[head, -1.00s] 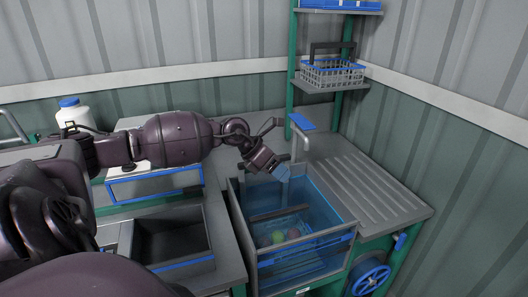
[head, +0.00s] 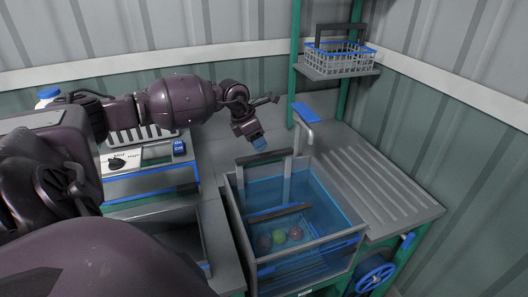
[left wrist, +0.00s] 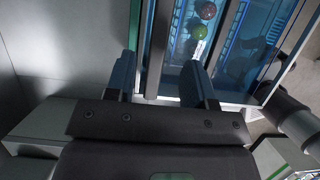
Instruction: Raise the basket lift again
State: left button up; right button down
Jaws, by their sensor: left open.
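The clear-walled wash tank (head: 348,238) stands in the bench in the head view. A basket with several tomatoes (head: 279,237), red and green, sits low inside it, behind the tinted wall and water. A grey upright and bar (head: 280,213) stand over the basket. My left gripper (head: 259,146) is open and empty, above the tank's back left corner and apart from it. In the left wrist view its two fingers (left wrist: 160,82) are spread, with tank and tomatoes (left wrist: 203,20) beyond them. My right gripper is not in view.
A blue handwheel (head: 374,279) is on the bench front at lower right. A grey spout (head: 305,130) with a blue paddle stands behind the tank. A wire basket (head: 340,58) sits on the shelf. The ribbed drainboard (head: 375,180) at right is clear.

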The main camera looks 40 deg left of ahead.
aim_at(265, 154)
pick_arm(q)
jog(key=x, duration=0.5)
jog(key=shift+w+d+f, duration=0.1)
jog(key=shift+w+f, duration=0.1)
jog(key=shift+f, duration=0.15)
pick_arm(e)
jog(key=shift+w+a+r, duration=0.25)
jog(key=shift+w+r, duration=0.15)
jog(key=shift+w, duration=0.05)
